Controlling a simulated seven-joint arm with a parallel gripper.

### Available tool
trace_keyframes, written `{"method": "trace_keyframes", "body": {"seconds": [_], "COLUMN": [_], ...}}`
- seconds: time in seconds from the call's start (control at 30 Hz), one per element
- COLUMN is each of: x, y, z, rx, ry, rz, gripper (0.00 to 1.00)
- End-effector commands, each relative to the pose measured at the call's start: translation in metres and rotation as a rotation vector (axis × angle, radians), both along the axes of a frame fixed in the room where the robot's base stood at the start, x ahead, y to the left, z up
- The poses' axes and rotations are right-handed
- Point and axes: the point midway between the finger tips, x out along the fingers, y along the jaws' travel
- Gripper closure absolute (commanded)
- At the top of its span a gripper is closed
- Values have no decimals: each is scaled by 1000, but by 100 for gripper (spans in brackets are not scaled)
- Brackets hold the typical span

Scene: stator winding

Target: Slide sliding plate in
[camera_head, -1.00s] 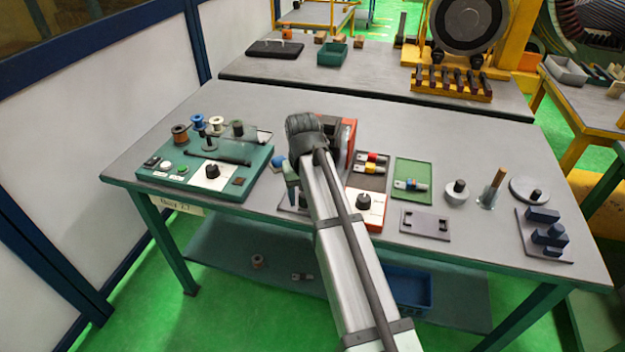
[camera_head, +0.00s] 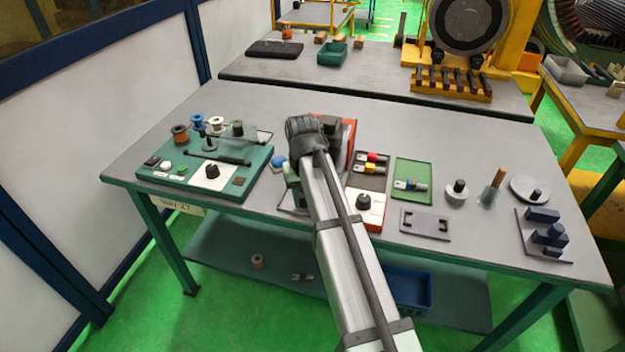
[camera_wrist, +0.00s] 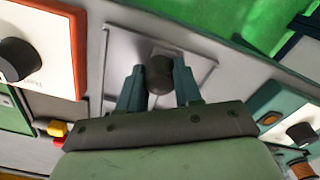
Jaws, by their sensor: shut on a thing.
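The sliding plate (camera_wrist: 120,50) is a flat grey plate with a dark round knob (camera_wrist: 159,78) standing on it. In the wrist view my gripper (camera_wrist: 159,82) has its two teal fingers closed on either side of the knob. The plate lies flat in a grey surround, with a thin raised edge around it. The gripper body hides its near part. In the head view my arm covers the gripper and most of the plate; only a corner of the plate (camera_head: 287,202) shows left of the arm.
A red-framed panel with a white dial box (camera_head: 367,205) stands close right of my arm. A teal control board with spools (camera_head: 215,165) lies to the left. A green tray (camera_head: 412,180) and a dark-slotted grey plate (camera_head: 425,223) lie further right.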

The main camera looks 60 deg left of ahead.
Motion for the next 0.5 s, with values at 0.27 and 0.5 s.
{"method": "trace_keyframes", "body": {"seconds": [0.27, 0.5], "x": [6, 13], "y": [8, 15], "z": [0, 0], "rx": [1, 1], "ry": [1, 1], "rz": [1, 1], "gripper": [83, 83]}}
